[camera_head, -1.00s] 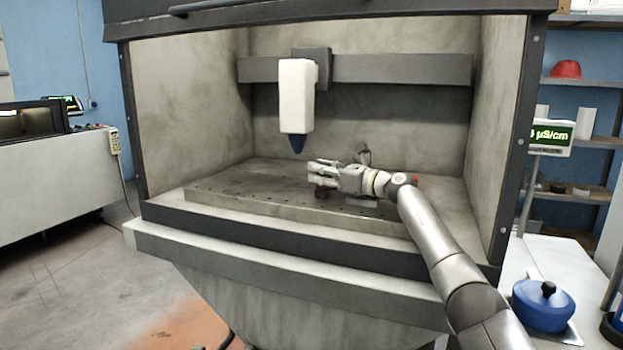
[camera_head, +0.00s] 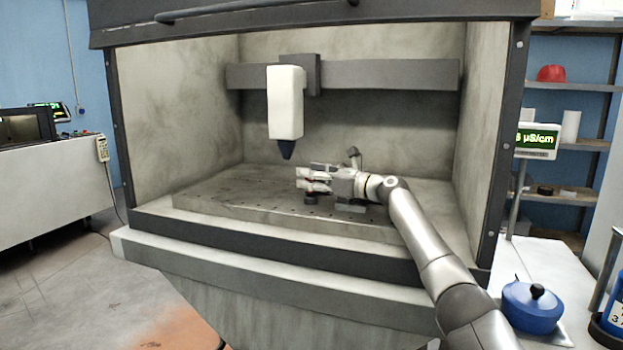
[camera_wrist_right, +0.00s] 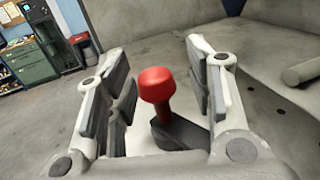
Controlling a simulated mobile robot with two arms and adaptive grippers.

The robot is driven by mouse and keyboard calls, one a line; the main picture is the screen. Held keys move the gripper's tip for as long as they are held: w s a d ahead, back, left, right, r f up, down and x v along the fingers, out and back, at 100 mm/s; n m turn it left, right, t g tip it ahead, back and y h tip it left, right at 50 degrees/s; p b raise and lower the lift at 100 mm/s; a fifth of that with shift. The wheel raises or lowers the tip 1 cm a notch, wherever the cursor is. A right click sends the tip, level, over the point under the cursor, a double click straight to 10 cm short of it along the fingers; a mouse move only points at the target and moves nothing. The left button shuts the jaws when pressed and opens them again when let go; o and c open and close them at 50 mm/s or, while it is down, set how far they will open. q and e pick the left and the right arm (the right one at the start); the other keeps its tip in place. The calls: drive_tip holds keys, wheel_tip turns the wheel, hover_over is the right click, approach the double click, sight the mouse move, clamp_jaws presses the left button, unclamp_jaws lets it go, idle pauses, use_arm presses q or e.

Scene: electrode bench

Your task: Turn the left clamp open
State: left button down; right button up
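My right gripper (camera_head: 305,180) is inside the machine bay, low over the bed plate. In the right wrist view its fingers (camera_wrist_right: 158,85) are spread apart and open. A clamp handle with a red knob (camera_wrist_right: 157,84) and a dark lever arm (camera_wrist_right: 178,132) stands between the fingers, with a gap on both sides. In the head view the gripper mostly hides this handle; a dark round part (camera_head: 311,199) shows just below the fingers. A dark upright piece (camera_head: 354,156) shows behind the gripper. My left gripper is not in view.
A white tool head with a dark tip (camera_head: 286,104) hangs above and left of the gripper. The perforated bed plate (camera_head: 225,190) is clear at left. A grey block (camera_head: 350,206) lies under my right wrist. A blue pot (camera_head: 532,308) stands outside at right.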

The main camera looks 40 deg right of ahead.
drive_tip(key=shift+a+f, duration=0.15)
drive_tip(key=shift+s, duration=0.15)
drive_tip(key=shift+v, duration=3.65)
